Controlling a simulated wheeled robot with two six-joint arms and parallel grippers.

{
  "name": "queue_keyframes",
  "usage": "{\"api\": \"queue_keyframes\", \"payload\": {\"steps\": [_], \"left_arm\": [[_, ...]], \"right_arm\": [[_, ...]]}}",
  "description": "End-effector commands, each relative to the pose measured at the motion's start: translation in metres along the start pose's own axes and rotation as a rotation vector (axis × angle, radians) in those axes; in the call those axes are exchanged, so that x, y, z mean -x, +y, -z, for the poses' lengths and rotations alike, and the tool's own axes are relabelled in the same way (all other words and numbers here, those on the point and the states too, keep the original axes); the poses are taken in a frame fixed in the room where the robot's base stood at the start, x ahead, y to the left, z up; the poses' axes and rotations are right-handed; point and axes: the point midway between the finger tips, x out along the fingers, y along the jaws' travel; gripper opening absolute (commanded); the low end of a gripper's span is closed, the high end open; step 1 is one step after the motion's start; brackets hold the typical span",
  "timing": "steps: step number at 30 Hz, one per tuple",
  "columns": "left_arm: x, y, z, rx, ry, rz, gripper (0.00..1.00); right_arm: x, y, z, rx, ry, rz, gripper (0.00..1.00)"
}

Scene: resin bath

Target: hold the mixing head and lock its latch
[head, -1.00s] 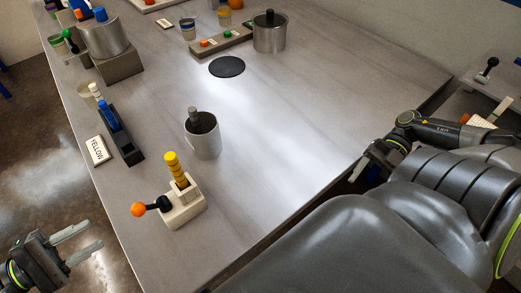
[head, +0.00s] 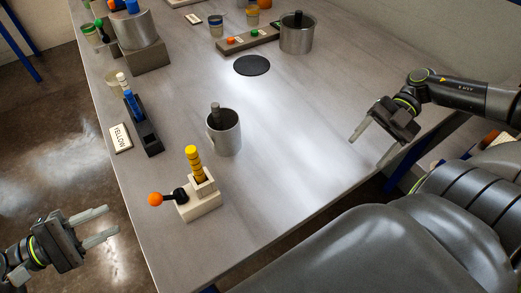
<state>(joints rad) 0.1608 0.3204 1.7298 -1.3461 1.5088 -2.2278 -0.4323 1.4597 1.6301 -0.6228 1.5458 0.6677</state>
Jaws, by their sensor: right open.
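A pale block (head: 197,205) stands near the table's front left, holding a yellow ribbed handle (head: 194,164). A black lever with an orange ball (head: 156,199) sticks out from its left side. A metal pot (head: 135,30) with blue and orange parts on top sits on a grey block at the back left. I cannot tell which of these is the mixing head or its latch. My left gripper (head: 103,225) is open and empty, left of the table and apart from the lever. My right gripper (head: 371,147) is open and empty above the table's right part.
A grey mug (head: 224,135) with a rod in it stands behind the pale block. A black disc (head: 252,65) and a steel pot (head: 297,37) are further back. The table's middle right is clear.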

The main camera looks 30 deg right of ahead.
Motion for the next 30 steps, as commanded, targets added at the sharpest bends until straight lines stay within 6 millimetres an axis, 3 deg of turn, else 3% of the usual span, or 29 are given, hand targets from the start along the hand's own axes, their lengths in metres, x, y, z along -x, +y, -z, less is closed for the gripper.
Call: {"api": "queue_keyframes", "payload": {"steps": [17,30], "left_arm": [[0.0,0.0,0.0,0.0,0.0,0.0,0.36],[0.0,0.0,0.0,0.0,0.0,0.0,0.36]], "right_arm": [[-0.058,0.048,-0.047,1.104,-0.033,-0.239,0.68],[-0.121,0.113,-0.065,1.922,-0.152,-0.423,0.68]]}}
